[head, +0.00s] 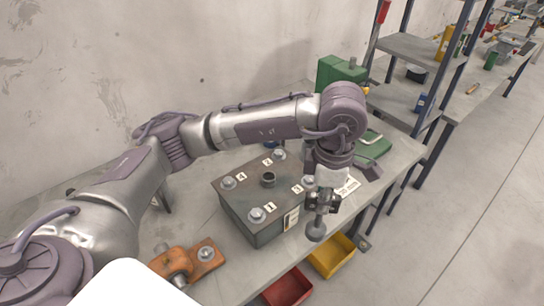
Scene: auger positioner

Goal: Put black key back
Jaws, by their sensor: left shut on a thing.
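My left gripper (321,196) is shut on a dark key (316,230), whose rounded grey end hangs below the fingers. It holds the key in front of the right side of a dark grey box (243,212). The box stands on the workbench and has numbered bolts at its top corners, with labels 1, 2, 3 and 4. A dark round socket (268,179) sits in the middle of its top. The fingers hide much of the key. My right gripper is out of view.
An orange clamp-like part (200,259) lies on the bench at front left. Red (288,288) and yellow (333,257) bins stand below the bench's front edge. Green cases (340,72) stand behind the arm. A shelf rack (421,51) is at right, with open floor beyond.

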